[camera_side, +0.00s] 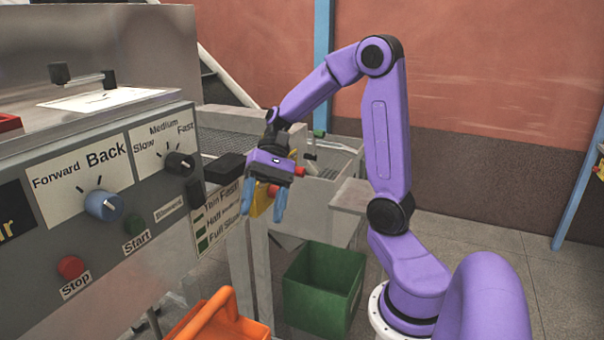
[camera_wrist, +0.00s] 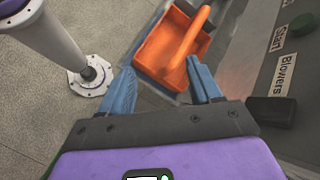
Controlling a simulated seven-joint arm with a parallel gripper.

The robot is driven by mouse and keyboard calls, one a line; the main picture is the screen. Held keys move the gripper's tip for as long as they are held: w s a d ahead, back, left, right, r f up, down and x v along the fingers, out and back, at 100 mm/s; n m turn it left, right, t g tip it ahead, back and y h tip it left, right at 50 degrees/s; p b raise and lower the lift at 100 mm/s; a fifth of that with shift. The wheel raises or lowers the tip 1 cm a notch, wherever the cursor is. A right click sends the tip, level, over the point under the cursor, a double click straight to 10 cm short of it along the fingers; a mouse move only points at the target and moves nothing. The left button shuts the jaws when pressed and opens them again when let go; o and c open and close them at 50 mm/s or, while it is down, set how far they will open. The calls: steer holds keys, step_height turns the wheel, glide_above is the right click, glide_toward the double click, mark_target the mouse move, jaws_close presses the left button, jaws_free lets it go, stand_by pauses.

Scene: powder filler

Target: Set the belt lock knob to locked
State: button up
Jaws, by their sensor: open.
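No label for a belt lock shows, so I cannot tell which control is the belt lock knob. The grey panel carries a blue knob (camera_side: 104,205) under "Forward" and "Back", and a black knob (camera_side: 179,163) under "Slow", "Medium" and "Fast". Red round ends (camera_side: 299,171) and a yellow part show beside and behind my gripper, partly hidden by it. My gripper (camera_side: 265,207) is open, pointing down, to the right of the panel's edge. In the wrist view its blue fingers (camera_wrist: 160,78) are spread with nothing between them.
An orange bin with a handle (camera_side: 222,325) stands low in front; it also shows beyond my fingers in the wrist view (camera_wrist: 148,52). A green bin (camera_side: 322,285) stands on the floor. A black block (camera_side: 224,168) juts out left of my gripper. A blue post (camera_side: 578,185) stands right.

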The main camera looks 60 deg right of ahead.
steer(key=w+d+m+t+y, duration=0.1)
steer(key=w+d+m+t, duration=0.2)
steer(key=d+m+t, duration=0.65)
steer(key=w+d+m+t, duration=0.3)
steer(key=w+d+m, duration=0.15)
steer(key=d, duration=1.05)
steer(key=s+d+m+t+h, duration=0.4)
steer(key=s+d+m+h, duration=0.15)
steer(key=d, duration=0.45)
steer(key=s+d+m+t+h, duration=0.45)
steer(key=s+d+m, duration=0.2)
steer(key=d, duration=0.45)
glide_toward(304, 172)
steer(key=shift+g, duration=0.4)
steer(key=w, duration=1.1)
steer(key=shift+r, duration=0.25)
